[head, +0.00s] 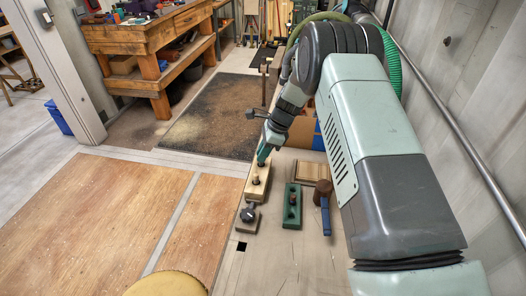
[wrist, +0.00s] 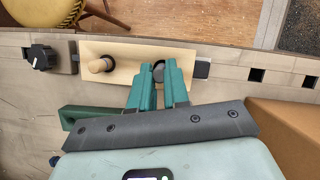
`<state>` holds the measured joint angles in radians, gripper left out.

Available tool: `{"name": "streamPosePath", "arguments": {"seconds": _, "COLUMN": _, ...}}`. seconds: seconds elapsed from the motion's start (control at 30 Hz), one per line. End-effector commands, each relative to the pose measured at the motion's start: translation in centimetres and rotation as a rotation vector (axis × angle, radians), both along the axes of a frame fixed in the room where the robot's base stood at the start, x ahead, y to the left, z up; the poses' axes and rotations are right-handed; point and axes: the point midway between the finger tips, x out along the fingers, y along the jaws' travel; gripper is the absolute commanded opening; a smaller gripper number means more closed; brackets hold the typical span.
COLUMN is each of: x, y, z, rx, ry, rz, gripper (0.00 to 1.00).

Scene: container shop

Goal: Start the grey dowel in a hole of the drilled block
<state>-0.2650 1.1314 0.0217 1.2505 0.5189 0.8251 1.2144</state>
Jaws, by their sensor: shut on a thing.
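The drilled block is a pale wooden bar (wrist: 125,52) lying lengthwise under my gripper; it also shows in the head view (head: 250,190). A light wooden peg (wrist: 101,65) stands in its left part in the wrist view. My gripper (wrist: 159,76) is over the block's right part, its green fingers shut on the grey dowel (wrist: 158,70), whose dark round end shows between the fingertips. In the head view my gripper (head: 263,162) reaches down to the block's far end. The fingers hide the dowel's lower end, so I cannot tell whether it is in a hole or above it.
A mallet with a blue handle (head: 325,215) lies further right. A dark knob (wrist: 41,57) is at the block's near end. A cardboard box (wrist: 285,135) stands close to my gripper.

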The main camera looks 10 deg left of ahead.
Motion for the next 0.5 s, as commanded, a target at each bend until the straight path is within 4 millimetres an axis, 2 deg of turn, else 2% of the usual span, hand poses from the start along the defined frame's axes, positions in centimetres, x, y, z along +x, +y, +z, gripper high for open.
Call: {"name": "streamPosePath", "arguments": {"seconds": 0.5, "x": 0.03, "y": 0.00, "z": -0.76, "rx": 0.000, "ry": -0.001, "rz": 0.000, "gripper": 0.00}}
